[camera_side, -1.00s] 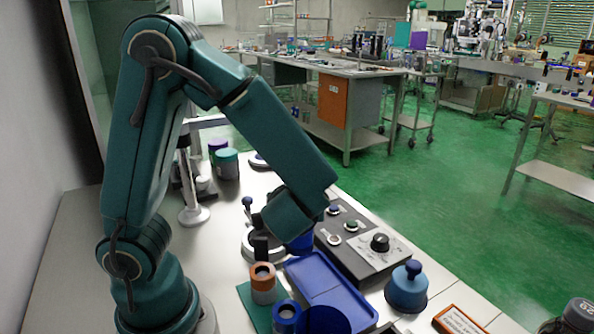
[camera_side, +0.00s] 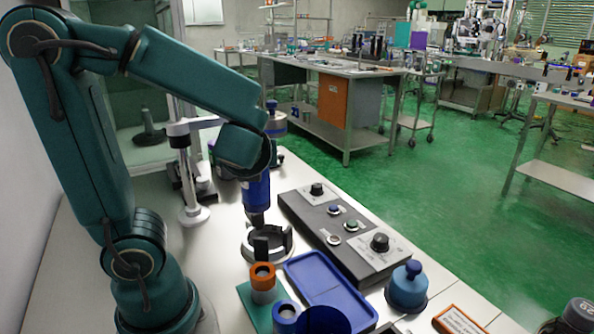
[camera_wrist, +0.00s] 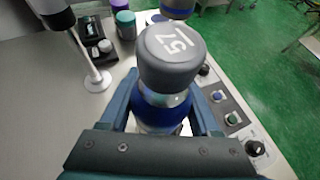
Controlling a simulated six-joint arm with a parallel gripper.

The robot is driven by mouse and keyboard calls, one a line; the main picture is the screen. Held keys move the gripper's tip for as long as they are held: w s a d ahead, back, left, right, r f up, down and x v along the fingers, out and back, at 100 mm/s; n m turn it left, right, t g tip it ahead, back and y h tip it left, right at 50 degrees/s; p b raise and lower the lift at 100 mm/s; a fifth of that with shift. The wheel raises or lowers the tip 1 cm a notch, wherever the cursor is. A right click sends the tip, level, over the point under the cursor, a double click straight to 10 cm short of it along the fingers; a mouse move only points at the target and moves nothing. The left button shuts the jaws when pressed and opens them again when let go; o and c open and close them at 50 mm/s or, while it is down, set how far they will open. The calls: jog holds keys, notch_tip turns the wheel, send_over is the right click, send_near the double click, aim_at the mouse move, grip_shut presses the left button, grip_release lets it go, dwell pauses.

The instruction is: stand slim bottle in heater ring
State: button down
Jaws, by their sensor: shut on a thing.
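The slim bottle has a blue body (camera_wrist: 162,112) and a grey cap (camera_wrist: 172,55) with white markings. In the wrist view its cap end faces the camera. My gripper (camera_wrist: 165,105) is shut on the blue body, one teal finger on each side. In the side view the bottle (camera_side: 257,192) hangs below my wrist, close to upright. The heater ring (camera_side: 284,243) is a pale grey ring with a gap, low on the bench. The bottle's dark lower end appears just above or behind the ring's far side; I cannot tell whether they touch.
A black control box (camera_side: 335,225) with knobs stands right of the ring. A blue tray (camera_side: 325,283), an orange-topped cylinder (camera_side: 262,283) and a blue bell-shaped piece (camera_side: 407,288) are nearer. A white stand (camera_side: 193,212) rises at left.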

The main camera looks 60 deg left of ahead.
jog(key=shift+w+a+f+n+g+y, duration=0.25)
jog(key=shift+a+f+n+g, duration=0.2)
jog(key=shift+f+n+g, duration=0.3)
jog(key=shift+w+a+f+n+g+y, duration=0.15)
jog(key=shift+w+a+f+n+g, duration=0.2)
jog(key=shift+f+n+g, duration=0.45)
jog(key=shift+w+a+f+n+g+y, duration=0.2)
jog(key=shift+a+f+n+g, duration=0.4)
jog(key=shift+f, duration=0.3)
jog(key=shift+d, duration=0.1)
jog(key=shift+f, duration=3.6)
jog(key=shift+c, duration=0.2)
grip_release()
jog(key=shift+o, duration=0.2)
